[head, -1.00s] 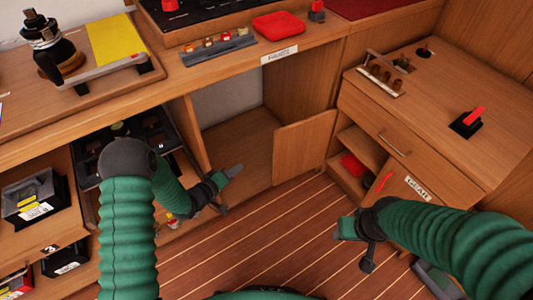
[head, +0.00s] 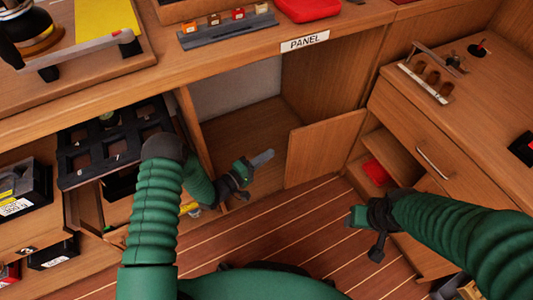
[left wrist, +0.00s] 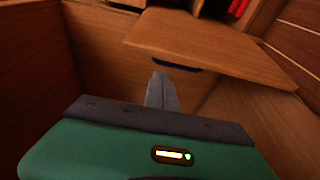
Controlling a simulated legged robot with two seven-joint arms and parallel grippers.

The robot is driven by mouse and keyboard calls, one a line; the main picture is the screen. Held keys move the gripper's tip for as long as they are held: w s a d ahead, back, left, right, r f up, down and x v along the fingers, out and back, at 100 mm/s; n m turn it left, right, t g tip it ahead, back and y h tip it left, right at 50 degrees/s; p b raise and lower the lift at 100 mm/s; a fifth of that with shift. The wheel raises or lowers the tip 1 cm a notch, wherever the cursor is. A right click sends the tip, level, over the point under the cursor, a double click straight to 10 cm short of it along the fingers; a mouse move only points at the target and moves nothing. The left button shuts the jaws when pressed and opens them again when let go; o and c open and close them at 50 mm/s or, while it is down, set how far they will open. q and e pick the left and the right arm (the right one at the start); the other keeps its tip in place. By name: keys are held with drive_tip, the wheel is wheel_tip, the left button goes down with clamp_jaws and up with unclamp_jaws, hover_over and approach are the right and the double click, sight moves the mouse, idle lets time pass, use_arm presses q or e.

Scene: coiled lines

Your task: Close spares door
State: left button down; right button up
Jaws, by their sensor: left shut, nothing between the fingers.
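An open wooden door (head: 325,148) stands at the right side of the open cupboard under the PANEL label; no spares label is readable on it. My left gripper (head: 264,158) is shut and empty in front of the cupboard opening, a little left of the door's free edge, seemingly apart from it. In the left wrist view its grey fingers (left wrist: 162,90) point at a wooden panel with a dark slot (left wrist: 210,48), probably the door; contact cannot be told. My right gripper (head: 356,215) hangs above the floor below the door; its jaw gap is unclear.
The counter edge with the PANEL label (head: 305,42) runs above the cupboard. A drawer unit (head: 425,150) with open shelves and a red item (head: 375,172) stands at the right. A black tray (head: 100,150) sticks out at the left. Striped floor (head: 300,230) lies clear below.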

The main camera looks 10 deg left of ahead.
use_arm(q)
drive_tip(key=b+x, duration=0.2)
drive_tip(key=x, duration=0.5)
drive_tip(key=shift+f, duration=0.15)
drive_tip(key=shift+s, duration=0.1)
